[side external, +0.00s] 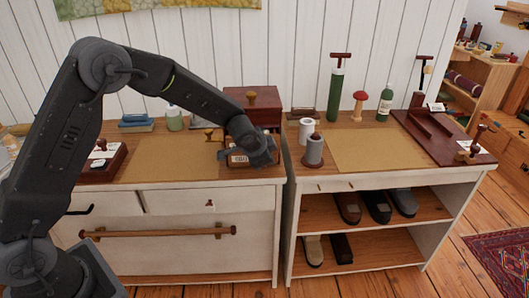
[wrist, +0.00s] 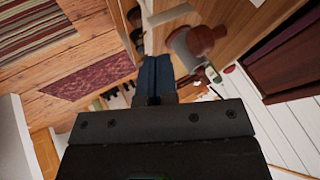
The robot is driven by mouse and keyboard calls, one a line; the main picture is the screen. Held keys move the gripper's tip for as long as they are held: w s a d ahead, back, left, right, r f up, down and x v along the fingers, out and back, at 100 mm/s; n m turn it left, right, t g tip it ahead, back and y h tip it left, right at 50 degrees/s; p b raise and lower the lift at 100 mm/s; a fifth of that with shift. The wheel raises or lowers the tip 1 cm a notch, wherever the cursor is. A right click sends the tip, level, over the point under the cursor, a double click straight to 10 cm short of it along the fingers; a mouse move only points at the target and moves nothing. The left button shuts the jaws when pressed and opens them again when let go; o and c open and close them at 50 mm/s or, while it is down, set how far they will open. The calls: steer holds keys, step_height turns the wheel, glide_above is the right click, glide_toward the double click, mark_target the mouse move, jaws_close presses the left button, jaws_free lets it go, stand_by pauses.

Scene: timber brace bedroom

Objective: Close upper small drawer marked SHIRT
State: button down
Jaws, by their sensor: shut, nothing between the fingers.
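A small dark-red wooden chest (side external: 252,116) with a knob stands at the back right of the left cabinet's top. In front of it, a small brown drawer front (side external: 238,160) with a white label shows partly behind my gripper. The label's word is too small to read, and I cannot tell how far this drawer is out. My gripper (side external: 262,158) is beside the drawer front, over the right end of the cabinet top, and hides part of it. In the wrist view my gripper's fingers (wrist: 155,78) are together and empty. No drawer shows clearly there.
A brass knob (side external: 209,136) is to the left. A tan mat (side external: 170,157) leaves clear room left of the gripper.

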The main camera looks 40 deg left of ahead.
steer(key=shift+w+a, duration=0.9)
steer(key=shift+a, duration=0.1)
steer(key=shift+w+a, duration=1.5)
steer(key=shift+a, duration=0.15)
